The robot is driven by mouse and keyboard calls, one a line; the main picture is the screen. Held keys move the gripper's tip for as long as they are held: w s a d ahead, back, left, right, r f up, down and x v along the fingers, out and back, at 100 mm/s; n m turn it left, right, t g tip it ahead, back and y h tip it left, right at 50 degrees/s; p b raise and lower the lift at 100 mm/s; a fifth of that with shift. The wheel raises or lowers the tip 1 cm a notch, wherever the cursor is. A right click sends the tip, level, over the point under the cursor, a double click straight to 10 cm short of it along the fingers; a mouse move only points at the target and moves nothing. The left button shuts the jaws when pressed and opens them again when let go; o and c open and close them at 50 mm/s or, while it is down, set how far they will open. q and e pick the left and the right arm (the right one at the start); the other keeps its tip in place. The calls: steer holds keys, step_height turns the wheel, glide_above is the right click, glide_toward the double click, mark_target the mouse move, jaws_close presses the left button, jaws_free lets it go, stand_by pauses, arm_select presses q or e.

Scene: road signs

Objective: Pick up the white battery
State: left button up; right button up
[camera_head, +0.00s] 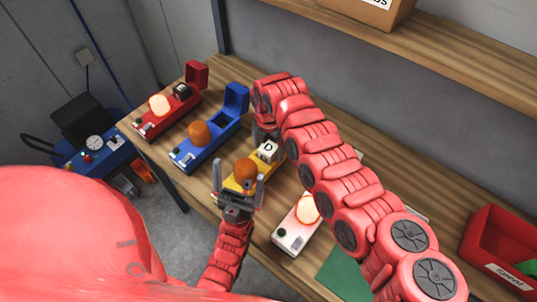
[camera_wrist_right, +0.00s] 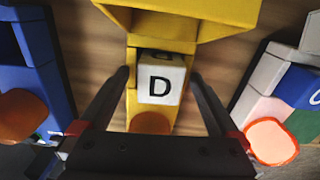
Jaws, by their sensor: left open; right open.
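The white battery (camera_head: 268,150), a white block with a black letter D, sits in the yellow sign unit (camera_head: 262,170) behind its orange lamp (camera_head: 245,169). It also shows in the right wrist view (camera_wrist_right: 160,80). My right gripper (camera_head: 266,134) is above and behind the battery, partly hidden by its own arm. In the right wrist view its open fingers (camera_wrist_right: 160,76) stand on either side of the battery with gaps, not visibly touching it. My left gripper (camera_head: 238,185) is open and empty, upright in front of the orange lamp.
A blue unit (camera_head: 190,157) and a red unit (camera_head: 150,128) stand to the left. A white unit (camera_head: 293,240) with a lit lamp stands to the right, partly behind my right arm. A red bin (camera_head: 490,240) is far right; a shelf (camera_head: 440,50) runs above.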

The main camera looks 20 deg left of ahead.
jaws_close()
stand_by(0.3)
stand_by(0.3)
steer(key=shift+w+r, duration=0.1)
steer(key=shift+r, duration=0.5)
step_height(320, 180, up, 17)
steer(key=p, duration=0.3)
steer(key=shift+f, duration=0.1)
